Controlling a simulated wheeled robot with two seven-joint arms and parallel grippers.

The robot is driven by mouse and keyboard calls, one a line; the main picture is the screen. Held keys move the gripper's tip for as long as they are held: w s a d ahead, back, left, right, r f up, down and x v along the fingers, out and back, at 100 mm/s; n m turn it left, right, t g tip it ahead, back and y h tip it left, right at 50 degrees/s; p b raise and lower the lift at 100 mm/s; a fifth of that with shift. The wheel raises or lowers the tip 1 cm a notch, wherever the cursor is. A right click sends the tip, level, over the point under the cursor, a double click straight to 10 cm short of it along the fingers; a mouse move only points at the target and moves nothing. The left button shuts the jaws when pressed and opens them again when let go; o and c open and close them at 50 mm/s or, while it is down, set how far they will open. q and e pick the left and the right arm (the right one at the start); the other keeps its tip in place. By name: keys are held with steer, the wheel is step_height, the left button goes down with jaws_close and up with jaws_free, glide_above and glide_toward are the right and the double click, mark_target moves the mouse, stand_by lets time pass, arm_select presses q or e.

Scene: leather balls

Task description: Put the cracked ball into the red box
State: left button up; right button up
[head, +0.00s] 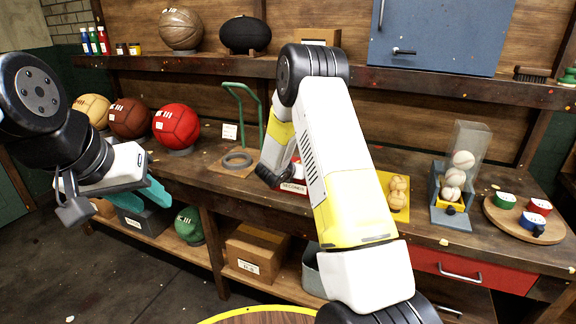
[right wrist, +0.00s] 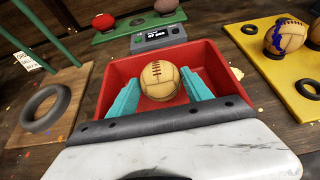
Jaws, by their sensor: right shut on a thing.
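My right gripper (right wrist: 160,96) is shut on a tan laced ball (right wrist: 160,78), with a teal finger on each side. In the right wrist view the ball is over or inside the red box (right wrist: 218,60); its exact height is unclear. No crack can be made out on the visible side. In the head view my right arm hides the gripper and ball, and only a labelled edge of the red box (head: 293,187) shows on the bench. My left gripper (head: 146,198) is open and empty, with teal fingers apart, in front of the bench's left part.
Right of the box, a yellow board (right wrist: 265,75) holds tan balls, one with blue marks. Left stand a black ring (right wrist: 45,108) on a wooden board and a green frame (head: 243,105). A clear ball dispenser (head: 467,150) and a round tray (head: 500,222) are farther right.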

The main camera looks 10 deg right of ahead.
steer(key=shift+f, duration=0.4)
steer(key=shift+f, duration=0.2)
steer(key=o, duration=1.5)
